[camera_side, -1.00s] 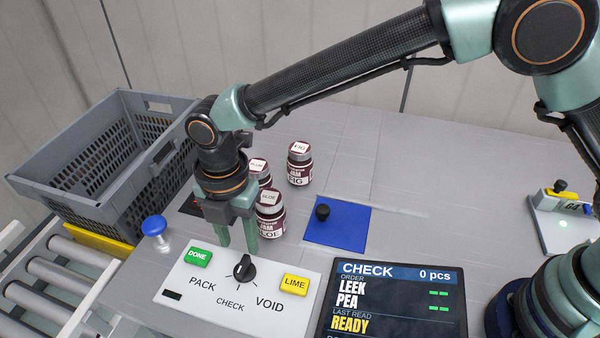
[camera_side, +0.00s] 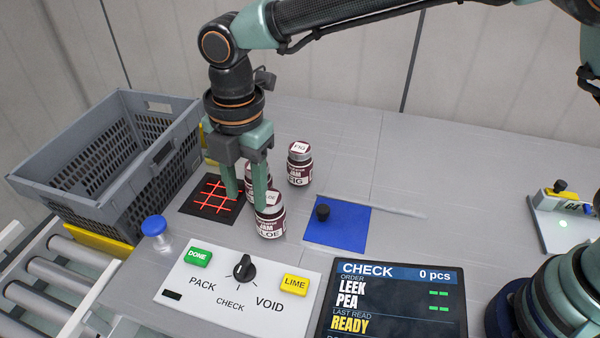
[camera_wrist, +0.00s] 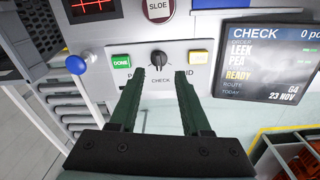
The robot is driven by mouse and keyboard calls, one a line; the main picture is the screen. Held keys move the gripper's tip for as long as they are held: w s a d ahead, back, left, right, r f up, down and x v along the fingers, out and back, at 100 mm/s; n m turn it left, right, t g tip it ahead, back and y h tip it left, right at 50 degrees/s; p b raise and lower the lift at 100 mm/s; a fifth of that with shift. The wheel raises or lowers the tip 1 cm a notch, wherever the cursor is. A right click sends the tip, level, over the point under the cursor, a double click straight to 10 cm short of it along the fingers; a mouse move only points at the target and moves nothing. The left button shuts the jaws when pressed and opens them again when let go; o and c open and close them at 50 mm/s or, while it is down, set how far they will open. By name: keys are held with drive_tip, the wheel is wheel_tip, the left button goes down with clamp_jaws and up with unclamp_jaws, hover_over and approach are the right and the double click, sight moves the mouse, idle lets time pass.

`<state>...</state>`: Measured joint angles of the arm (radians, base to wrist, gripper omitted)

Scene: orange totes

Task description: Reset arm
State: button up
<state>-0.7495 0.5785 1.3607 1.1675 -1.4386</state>
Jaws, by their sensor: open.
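My gripper (camera_side: 247,200) is open and empty, raised above the table with its fingers pointing down. In the side view its fingers overlap the sloe jam jar (camera_side: 270,222) and partly hide another jar behind; I cannot tell any contact there. In the wrist view my gripper (camera_wrist: 158,82) has its fingers apart, with the control panel (camera_wrist: 158,57) below and beyond them. The knob's pointer direction is hard to tell.
A grey crate (camera_side: 100,190) stands at the left beside rollers (camera_side: 50,270). A fig jar (camera_side: 300,165), a blue pad (camera_side: 345,225), a black pad with red lines (camera_side: 200,208), a blue-topped post (camera_side: 154,226) and a CHECK screen (camera_side: 390,305) surround the panel.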

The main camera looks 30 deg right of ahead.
drive_tip(key=d+r+m+t, duration=0.1)
drive_tip(key=d+r+m, duration=0.45)
drive_tip(key=d, duration=0.45)
drive_tip(key=d+r+m+t, duration=0.2)
drive_tip(key=d+r+m, duration=0.2)
drive_tip(key=d+m, duration=0.45)
drive_tip(key=s+d+m+t, duration=0.1)
drive_tip(key=s+d+m, duration=0.3)
drive_tip(key=d, duration=0.3)
drive_tip(key=s+d+f+m+t, duration=0.1)
drive_tip(key=s+d+m, duration=0.3)
drive_tip(key=d+m, duration=0.3)
drive_tip(key=shift+d, duration=0.75)
